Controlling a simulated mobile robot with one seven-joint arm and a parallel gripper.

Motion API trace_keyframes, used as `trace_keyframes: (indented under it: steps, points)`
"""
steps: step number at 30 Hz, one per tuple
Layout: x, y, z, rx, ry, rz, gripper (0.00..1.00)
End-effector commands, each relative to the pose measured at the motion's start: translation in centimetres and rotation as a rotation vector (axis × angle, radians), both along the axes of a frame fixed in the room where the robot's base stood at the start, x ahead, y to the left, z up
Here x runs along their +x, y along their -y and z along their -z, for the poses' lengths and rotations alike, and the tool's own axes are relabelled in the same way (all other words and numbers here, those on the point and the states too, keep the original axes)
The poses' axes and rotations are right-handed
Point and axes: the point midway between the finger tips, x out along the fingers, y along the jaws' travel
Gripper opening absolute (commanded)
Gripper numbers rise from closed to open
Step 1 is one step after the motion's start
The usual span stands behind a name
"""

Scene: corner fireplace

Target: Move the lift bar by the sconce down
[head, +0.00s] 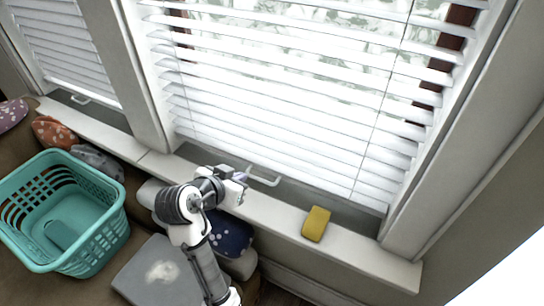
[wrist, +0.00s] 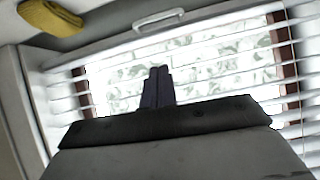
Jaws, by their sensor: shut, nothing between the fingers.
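A pale, U-shaped lift bar (head: 264,180) projects at the bottom of the large window's white blind (head: 290,100), just above the sill. In the wrist view the bar (wrist: 158,20) shows at the top, beyond my fingertips. My gripper (head: 243,176) is shut and empty, just left of the bar in the head view; whether they touch is unclear. Its dark fingers (wrist: 157,72) are together in the wrist view. A second lift bar (head: 80,99) sits at the bottom of the left window's blind (head: 65,50). No sconce is in view.
A yellow sponge-like block (head: 316,224) lies on the white sill (head: 370,259), right of my gripper. A teal basket (head: 108,232), cushions (head: 229,236) and a grey flat item (head: 160,272) lie below the sill. A wall post (head: 146,75) separates the windows.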

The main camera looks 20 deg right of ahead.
Motion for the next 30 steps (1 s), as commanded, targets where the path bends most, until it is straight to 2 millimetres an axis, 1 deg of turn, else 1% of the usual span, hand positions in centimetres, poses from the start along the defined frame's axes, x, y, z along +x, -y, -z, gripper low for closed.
trace_keyframes:
  steps: [1, 4, 8, 11, 21, 25, 30]
  points:
    - [-0.2, -0.3, -0.4, -0.003, -0.023, -0.016, 0.0]
    - [-0.2, -0.6, -0.1, -0.007, -0.046, -0.034, 0.0]
    - [0.3, 0.1, 0.7, -0.008, -0.05, -0.034, 0.0]
    - [1.1, 1.3, 1.6, -0.007, -0.05, -0.032, 0.0]
    - [4.8, 6.0, 5.6, -0.007, -0.048, -0.03, 0.0]
    - [4.9, 6.1, 7.8, -0.006, -0.05, -0.033, 0.0]
    - [5.2, 6.3, 9.2, -0.007, -0.047, -0.033, 0.0]
